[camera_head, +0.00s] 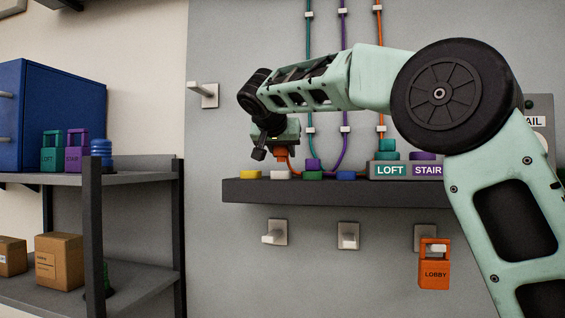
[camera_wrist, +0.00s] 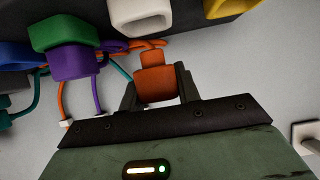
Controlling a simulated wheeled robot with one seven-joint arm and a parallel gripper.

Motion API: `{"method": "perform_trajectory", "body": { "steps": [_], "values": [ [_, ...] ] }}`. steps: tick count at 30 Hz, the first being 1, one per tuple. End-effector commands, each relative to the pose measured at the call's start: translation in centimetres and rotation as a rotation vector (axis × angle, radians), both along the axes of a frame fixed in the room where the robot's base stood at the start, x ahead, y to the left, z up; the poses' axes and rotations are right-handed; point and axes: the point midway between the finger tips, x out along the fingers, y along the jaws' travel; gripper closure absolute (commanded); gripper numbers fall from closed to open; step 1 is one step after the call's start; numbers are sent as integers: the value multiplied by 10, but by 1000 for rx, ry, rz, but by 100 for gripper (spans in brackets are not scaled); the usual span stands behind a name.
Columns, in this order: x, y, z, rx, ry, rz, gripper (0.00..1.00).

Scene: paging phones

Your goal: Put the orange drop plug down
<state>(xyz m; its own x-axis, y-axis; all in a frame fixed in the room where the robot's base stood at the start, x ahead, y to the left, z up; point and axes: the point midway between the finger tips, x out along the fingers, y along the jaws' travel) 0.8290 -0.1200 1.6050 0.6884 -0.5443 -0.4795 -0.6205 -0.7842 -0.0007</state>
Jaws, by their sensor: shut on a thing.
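The orange drop plug (camera_head: 281,154) is in my gripper (camera_head: 272,146), above the dark shelf in the head view. In the wrist view the orange plug (camera_wrist: 155,80) sits between the two fingers of my gripper (camera_wrist: 158,88), with its orange cord running off to the left. Just past the plug is a white socket (camera_wrist: 140,15), which also shows on the shelf in the head view (camera_head: 280,175). The plug is close to this socket; I cannot tell whether they touch. A purple plug (camera_wrist: 75,62) is at a green socket (camera_wrist: 62,30) beside it.
On the dark shelf (camera_head: 330,190) are a yellow socket (camera_head: 250,174), a blue socket (camera_head: 346,175) and the LOFT block (camera_head: 390,170). An orange LOBBY tag (camera_head: 434,272) hangs on a hook below. A rack (camera_head: 130,179) with tags and boxes stands at left.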

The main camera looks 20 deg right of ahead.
Motion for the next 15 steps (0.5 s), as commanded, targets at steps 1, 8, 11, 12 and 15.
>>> {"method": "perform_trajectory", "body": {
  "steps": [1,8,11,12,15],
  "values": [
    [-1,0,-7,-3,3,1,91],
    [0,0,-28,-1,2,0,91],
    [0,0,-29,-1,1,0,91],
    [0,0,-29,-1,1,0,91],
    [0,0,-29,-1,1,0,91]
  ]
}}
